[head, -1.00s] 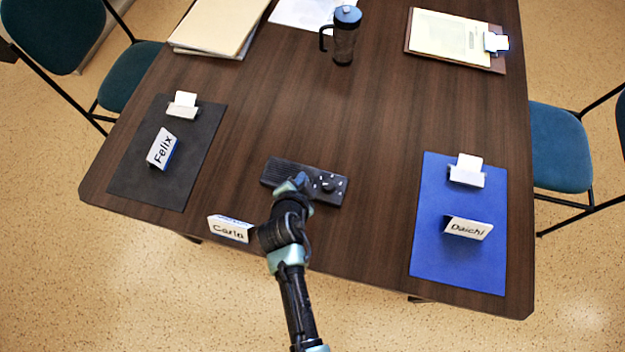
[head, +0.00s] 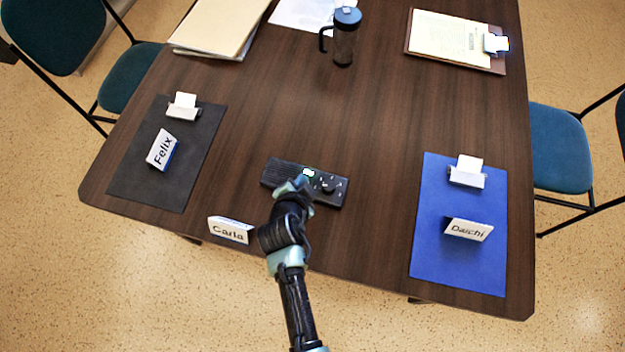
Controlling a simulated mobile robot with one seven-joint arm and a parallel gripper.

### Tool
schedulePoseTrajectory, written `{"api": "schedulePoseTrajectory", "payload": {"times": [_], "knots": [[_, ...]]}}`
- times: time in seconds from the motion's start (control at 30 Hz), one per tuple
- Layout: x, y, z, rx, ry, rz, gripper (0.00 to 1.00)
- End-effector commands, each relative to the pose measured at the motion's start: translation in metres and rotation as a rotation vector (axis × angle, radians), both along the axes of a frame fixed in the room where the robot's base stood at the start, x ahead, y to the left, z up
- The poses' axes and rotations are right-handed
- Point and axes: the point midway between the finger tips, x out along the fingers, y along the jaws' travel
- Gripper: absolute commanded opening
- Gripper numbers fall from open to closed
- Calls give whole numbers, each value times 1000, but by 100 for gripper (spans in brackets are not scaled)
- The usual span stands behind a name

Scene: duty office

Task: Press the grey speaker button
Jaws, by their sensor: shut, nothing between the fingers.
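A dark box-shaped speaker unit (head: 283,171) lies on the table in front of me, with a ribbed grille on its left and small controls on its right. A small whitish patch with a green edge, seemingly a lit button (head: 308,173), shows on its top near the middle. I cannot make out a separate grey button; my gripper may hide part of the controls. My gripper (head: 303,181) is shut and empty, pointing down at the unit's near middle, just in front of the lit patch. I cannot tell whether its tips touch the unit.
A "Carla" name card (head: 230,230) stands left of my arm at the table's front edge. A black mat (head: 135,185) with a "Felix" card lies left, a blue mat (head: 450,270) with a "Daichi" card right. A lidded press (head: 344,45) stands behind. The table's middle is clear.

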Motion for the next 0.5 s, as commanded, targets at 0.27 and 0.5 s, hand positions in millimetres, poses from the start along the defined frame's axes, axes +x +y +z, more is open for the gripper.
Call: {"api": "schedulePoseTrajectory", "payload": {"times": [0.27, 0.5], "knots": [[0, 0, 9, 0, 0, 0, 0], [0, 0, 12, 0, 0, 0, 0]]}}
